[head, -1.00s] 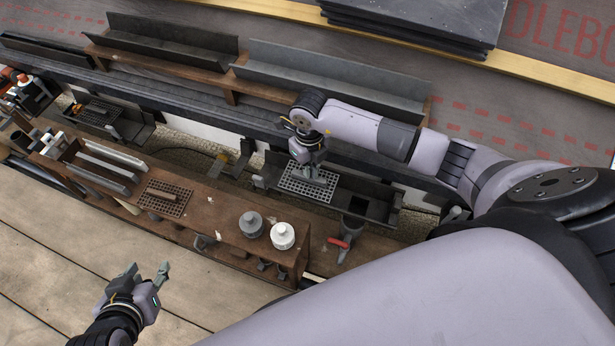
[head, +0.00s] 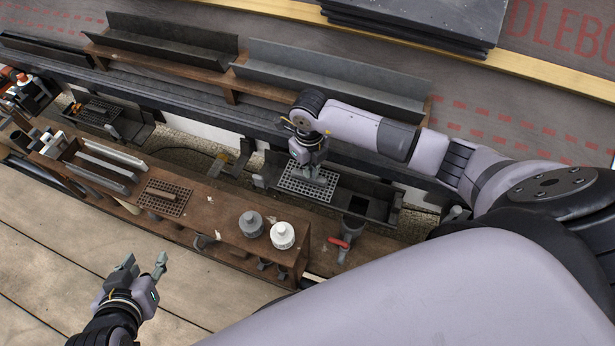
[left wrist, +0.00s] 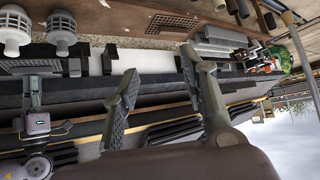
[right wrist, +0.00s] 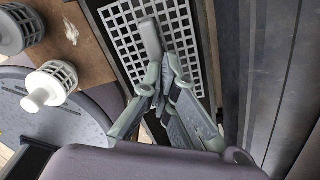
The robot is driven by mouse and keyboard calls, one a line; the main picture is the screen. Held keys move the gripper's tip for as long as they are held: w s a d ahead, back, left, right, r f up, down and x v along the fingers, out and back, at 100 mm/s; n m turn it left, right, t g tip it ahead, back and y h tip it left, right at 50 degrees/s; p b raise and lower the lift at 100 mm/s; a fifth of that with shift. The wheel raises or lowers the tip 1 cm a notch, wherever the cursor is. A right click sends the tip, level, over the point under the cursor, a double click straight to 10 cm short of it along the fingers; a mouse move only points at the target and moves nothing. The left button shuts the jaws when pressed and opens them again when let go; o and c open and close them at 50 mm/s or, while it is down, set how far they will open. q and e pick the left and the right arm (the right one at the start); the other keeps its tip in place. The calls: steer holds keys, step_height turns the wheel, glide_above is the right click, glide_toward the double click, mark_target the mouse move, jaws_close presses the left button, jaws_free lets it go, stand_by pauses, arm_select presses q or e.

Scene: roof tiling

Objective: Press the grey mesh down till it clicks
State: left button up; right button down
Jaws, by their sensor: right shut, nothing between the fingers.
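The grey mesh (head: 296,184) lies over the left part of a dark gutter box in the head view. Its square grid also fills the top of the right wrist view (right wrist: 126,38), with a short grey bar (right wrist: 151,40) standing on it. My right gripper (head: 313,177) is shut and empty, its tips at the bar and mesh; whether they touch cannot be told. The closed fingers also show in the right wrist view (right wrist: 166,78). My left gripper (head: 147,264) is open and empty above the planks at lower left, far from the mesh.
A brown bench (head: 232,228) stands in front of the gutter, holding a grey strainer (head: 252,224), a white strainer (head: 282,235) and another mesh piece (head: 166,198). A red-handled tool (head: 342,243) is near its right end. Long gutter lengths (head: 335,76) lie behind. The planks (head: 60,245) are clear.

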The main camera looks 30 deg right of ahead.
arm_select(q)
steer(key=shift+w+d+r+t, duration=0.35)
steer(key=shift+w+r+t, duration=0.3)
steer(key=shift+w, duration=0.15)
arm_select(e)
steer(key=shift+f, duration=0.3)
stand_by(0.3)
steer(key=shift+r, duration=0.1)
stand_by(0.3)
